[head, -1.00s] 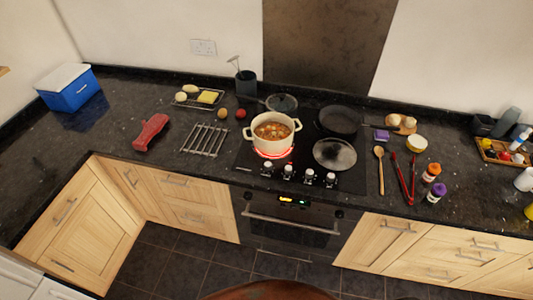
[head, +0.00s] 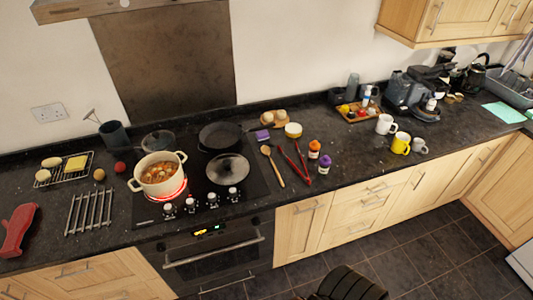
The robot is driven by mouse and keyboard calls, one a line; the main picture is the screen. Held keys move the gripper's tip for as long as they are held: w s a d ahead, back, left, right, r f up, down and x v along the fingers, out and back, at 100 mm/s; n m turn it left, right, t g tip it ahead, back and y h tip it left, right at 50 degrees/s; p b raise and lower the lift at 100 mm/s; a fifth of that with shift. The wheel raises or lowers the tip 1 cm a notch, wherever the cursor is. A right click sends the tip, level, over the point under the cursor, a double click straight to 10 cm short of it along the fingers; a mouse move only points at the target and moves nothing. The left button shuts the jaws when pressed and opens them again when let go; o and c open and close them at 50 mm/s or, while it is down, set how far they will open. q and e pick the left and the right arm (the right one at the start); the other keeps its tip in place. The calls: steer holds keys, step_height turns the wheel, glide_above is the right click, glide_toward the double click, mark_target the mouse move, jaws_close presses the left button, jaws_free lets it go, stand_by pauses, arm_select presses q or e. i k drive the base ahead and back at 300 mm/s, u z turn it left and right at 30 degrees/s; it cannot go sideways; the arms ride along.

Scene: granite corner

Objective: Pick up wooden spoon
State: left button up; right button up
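The wooden spoon (head: 274,168) lies flat on the dark granite worktop, just right of the hob. Its bowl points to the back and its handle to the front edge. Red-tipped tongs (head: 305,178) lie close to its right, apart from it. Nothing covers the spoon. Neither of my grippers shows in the head view.
A pot of stew (head: 160,176) stands on a glowing ring, left of the spoon. An orange-capped jar (head: 314,150) and a purple-capped jar (head: 325,164) stand right of the tongs. A white tub (head: 293,130) is behind. A dark ribbed object (head: 345,284) shows at the bottom edge.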

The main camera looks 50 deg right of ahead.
mark_target(265, 149)
steer(key=z, duration=1.65)
